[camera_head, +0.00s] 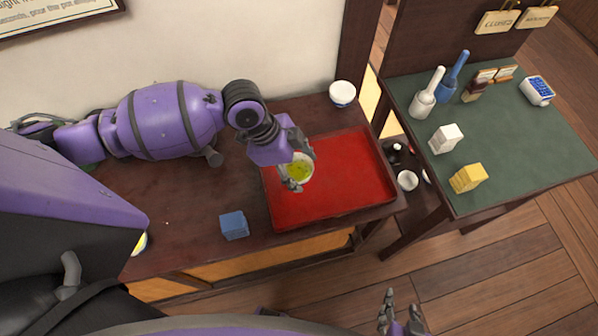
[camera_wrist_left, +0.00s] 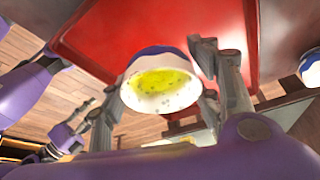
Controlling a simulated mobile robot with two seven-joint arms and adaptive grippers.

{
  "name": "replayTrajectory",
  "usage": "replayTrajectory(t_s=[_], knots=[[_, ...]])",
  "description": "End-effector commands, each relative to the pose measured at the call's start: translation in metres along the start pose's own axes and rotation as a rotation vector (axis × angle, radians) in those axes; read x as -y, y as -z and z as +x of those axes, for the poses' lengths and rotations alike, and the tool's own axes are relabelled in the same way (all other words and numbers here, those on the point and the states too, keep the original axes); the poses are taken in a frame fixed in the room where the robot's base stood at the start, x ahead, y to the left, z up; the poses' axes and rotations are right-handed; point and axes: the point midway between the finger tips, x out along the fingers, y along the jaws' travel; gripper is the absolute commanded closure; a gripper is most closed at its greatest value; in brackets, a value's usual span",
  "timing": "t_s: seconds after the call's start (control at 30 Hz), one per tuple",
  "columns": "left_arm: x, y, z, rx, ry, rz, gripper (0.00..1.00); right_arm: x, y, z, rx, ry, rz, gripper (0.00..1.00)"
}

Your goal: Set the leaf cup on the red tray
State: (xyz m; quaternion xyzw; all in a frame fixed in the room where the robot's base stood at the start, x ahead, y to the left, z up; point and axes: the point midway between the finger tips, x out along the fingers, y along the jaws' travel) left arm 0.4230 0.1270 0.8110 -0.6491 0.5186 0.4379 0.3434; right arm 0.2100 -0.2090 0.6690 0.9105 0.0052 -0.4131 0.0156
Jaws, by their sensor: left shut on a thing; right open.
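The leaf cup (camera_head: 300,169) is a white cup with yellow-green contents and flecks inside. My left gripper (camera_head: 298,166) is shut on it, one finger on each side. They are over the left part of the red tray (camera_head: 345,195); I cannot tell whether the cup touches the tray. In the left wrist view the cup (camera_wrist_left: 160,95) shows a blue band and sits between the fingers, with the red tray (camera_wrist_left: 140,28) behind it. My right gripper (camera_head: 402,306) is open and empty at the bottom edge, away from the tray.
A blue cube (camera_head: 234,225) sits left of the tray on the dark wooden counter (camera_head: 185,215). A white bowl (camera_head: 342,94) stands behind the tray. Most of the tray is bare.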

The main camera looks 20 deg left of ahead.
Motion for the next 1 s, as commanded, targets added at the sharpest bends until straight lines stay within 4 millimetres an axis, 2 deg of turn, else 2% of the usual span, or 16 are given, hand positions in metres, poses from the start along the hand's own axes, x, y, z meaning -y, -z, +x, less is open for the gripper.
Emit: replayTrajectory(t_s=[0.17,0.43,0.83,0.87,1.0], knots=[[0.006,0.0,0.008,-0.001,0.001,0.0,0.74,0.0,0.002,0.001,-0.005,-0.001,-0.001,0.57],[0.009,-0.011,0.038,-0.001,0.001,-0.001,0.74,0.0,0.001,0.003,-0.005,-0.001,0.001,0.57],[0.009,-0.013,0.042,-0.001,0.002,0.001,0.74,0.001,-0.001,0.003,-0.001,-0.001,0.004,0.57],[0.009,-0.013,0.042,0.0,0.002,0.001,0.39,0.001,-0.001,0.003,-0.001,-0.001,0.004,0.57],[0.009,-0.013,0.042,0.0,0.002,0.001,0.24,0.001,-0.003,0.004,0.003,-0.001,0.004,0.57]])
